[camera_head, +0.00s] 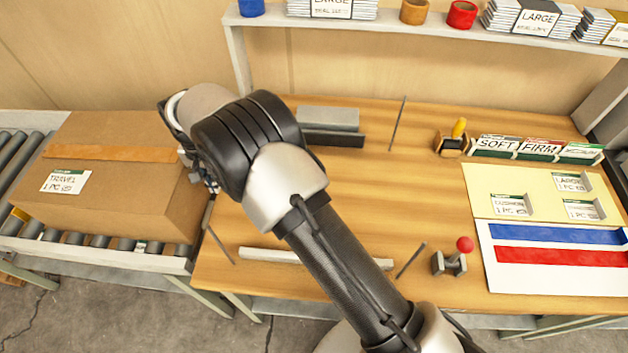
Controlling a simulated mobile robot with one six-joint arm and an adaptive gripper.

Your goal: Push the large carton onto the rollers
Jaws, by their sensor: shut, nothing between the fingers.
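A large brown carton (130,194) with a tape strip across its top and a label reading TRAVEL (66,182) sits on the roller conveyor (95,240) at the left. Rollers show in front of it and to its left. My gripper (208,183) is at the carton's right side, mostly hidden by my wrist. It looks shut and empty. I cannot tell whether it touches the carton.
The wooden table (370,200) adjoins the conveyor's right end. It holds grey blocks (328,120), thin rods, a red-knobbed device (452,258), a stamp (453,140) and label cards (520,148). A shelf (400,27) with stacks and tape rolls runs behind.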

